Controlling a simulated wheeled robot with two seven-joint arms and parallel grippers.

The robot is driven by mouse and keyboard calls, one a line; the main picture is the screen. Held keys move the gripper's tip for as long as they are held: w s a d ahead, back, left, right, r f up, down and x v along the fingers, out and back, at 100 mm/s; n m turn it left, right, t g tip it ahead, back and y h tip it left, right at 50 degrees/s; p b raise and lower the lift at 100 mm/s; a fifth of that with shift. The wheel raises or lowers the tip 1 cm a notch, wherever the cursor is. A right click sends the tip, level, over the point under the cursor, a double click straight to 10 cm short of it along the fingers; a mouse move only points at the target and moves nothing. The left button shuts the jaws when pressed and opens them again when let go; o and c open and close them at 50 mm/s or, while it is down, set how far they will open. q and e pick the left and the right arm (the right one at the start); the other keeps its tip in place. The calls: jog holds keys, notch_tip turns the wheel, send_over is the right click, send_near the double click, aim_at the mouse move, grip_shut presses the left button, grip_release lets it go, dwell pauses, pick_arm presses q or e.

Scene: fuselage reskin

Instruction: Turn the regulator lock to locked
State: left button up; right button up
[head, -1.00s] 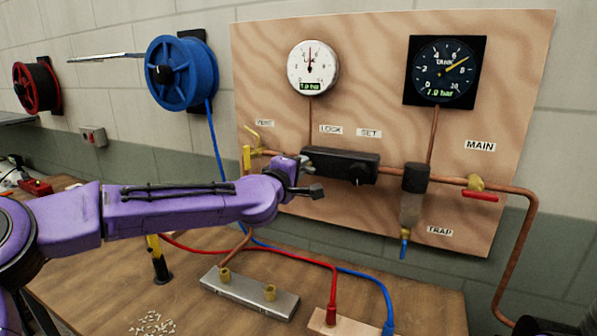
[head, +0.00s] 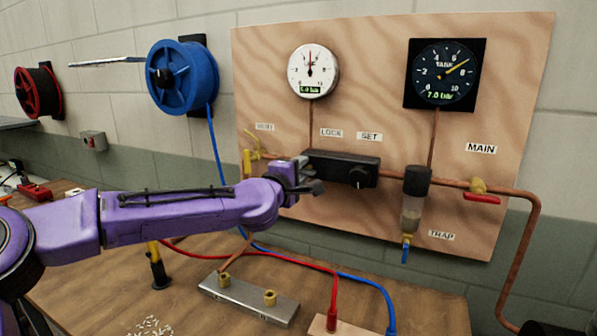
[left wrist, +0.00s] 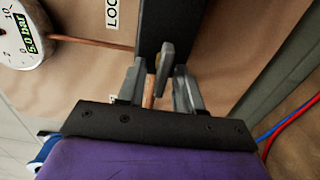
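The regulator (head: 340,166) is a long black box on the wooden panel, under the LOCK (head: 331,132) and SET (head: 369,136) labels. It also shows in the left wrist view (left wrist: 155,24). A small grey-tan lock lever (left wrist: 165,60) stands out at its near end in that view. My left gripper (head: 308,176) is at the regulator's left end. In the left wrist view its fingers (left wrist: 160,74) are apart, one on each side of the lever, with gaps visible. The head view hides the lever behind the gripper. My right gripper is out of view.
A copper pipe (head: 450,181) runs right from the regulator past the trap (head: 412,205) to the red MAIN handle (head: 481,198). A yellow vent valve (head: 252,150) is close left of my gripper. The bench (head: 190,290) below holds a metal manifold (head: 248,297) and hoses.

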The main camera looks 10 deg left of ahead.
pick_arm(q)
jog(key=shift+s+a, duration=0.1)
jog(key=shift+s, duration=0.2)
jog(key=s+a+b, duration=0.1)
jog(key=s+b, duration=0.1)
jog(key=s, duration=0.7)
jog(key=shift+s+a, duration=0.35)
jog(key=shift+a, duration=0.05)
